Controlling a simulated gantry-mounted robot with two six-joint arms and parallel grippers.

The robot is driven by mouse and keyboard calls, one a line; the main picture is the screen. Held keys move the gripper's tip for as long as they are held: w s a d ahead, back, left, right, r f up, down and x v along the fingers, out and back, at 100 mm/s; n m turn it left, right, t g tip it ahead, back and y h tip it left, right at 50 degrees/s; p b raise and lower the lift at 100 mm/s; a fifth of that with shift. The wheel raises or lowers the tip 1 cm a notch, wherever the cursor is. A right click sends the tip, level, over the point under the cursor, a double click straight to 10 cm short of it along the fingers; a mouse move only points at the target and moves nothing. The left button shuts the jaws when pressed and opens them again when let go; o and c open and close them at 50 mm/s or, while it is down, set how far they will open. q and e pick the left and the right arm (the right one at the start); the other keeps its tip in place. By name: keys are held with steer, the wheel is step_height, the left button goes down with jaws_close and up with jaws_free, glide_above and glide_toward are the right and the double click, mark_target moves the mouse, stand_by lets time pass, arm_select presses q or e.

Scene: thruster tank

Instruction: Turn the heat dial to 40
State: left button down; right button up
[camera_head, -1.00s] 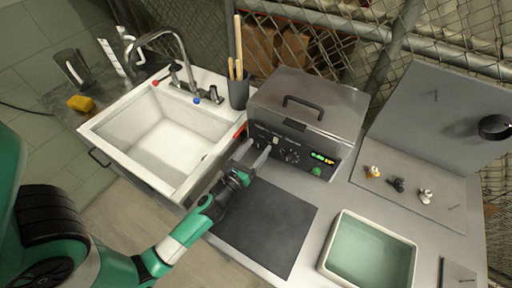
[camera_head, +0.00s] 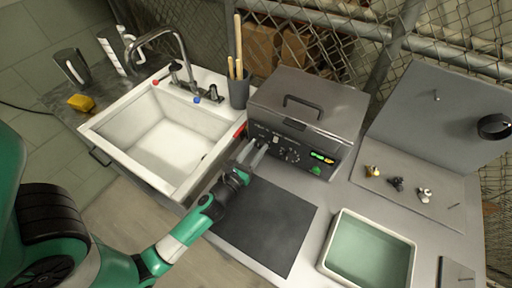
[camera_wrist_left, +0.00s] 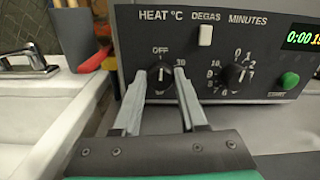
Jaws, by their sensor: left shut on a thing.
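The heat dial (camera_wrist_left: 161,80) is a black knob under the "HEAT °C" label on the dark front panel of the tank unit (camera_head: 308,103). OFF is printed above it and 30 at its upper right. Its ridge looks about upright, toward OFF. My left gripper (camera_head: 259,146) is at the left part of the panel. In the left wrist view its two grey fingers stand on either side of the heat dial, shut on it. The 40 mark is not visible, as the right finger covers that side. My right gripper is not in view.
The minutes dial (camera_wrist_left: 236,76) is just right of the right finger, with the degas switch (camera_wrist_left: 205,36) above and the green button (camera_wrist_left: 289,81) further right. A sink (camera_head: 160,135) lies left. A dark mat (camera_head: 265,225) and a filled tray (camera_head: 368,250) are in front.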

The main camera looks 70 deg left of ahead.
arm_select(q)
steer(key=m+p, duration=0.2)
steer(key=shift+r+m, duration=0.2)
steer(key=shift+m, duration=0.1)
steer(key=m+p, duration=0.1)
steer(key=m, duration=0.1)
steer(key=shift+d+m, duration=0.1)
steer(key=shift+m, duration=0.3)
steer(key=m+p, duration=0.3)
steer(key=m, duration=0.3)
steer(key=shift+w, duration=0.1)
steer(key=m+p, duration=0.3)
steer(key=m, duration=0.3)
steer(key=shift+g, duration=0.3)
steer(key=m, duration=0.2)
steer(key=m+p, duration=0.2)
steer(key=m, duration=0.1)
steer(key=shift+f+m, duration=0.25)
steer(key=shift+m, duration=0.05)
steer(key=shift+c, duration=2.2)
jaws_free()
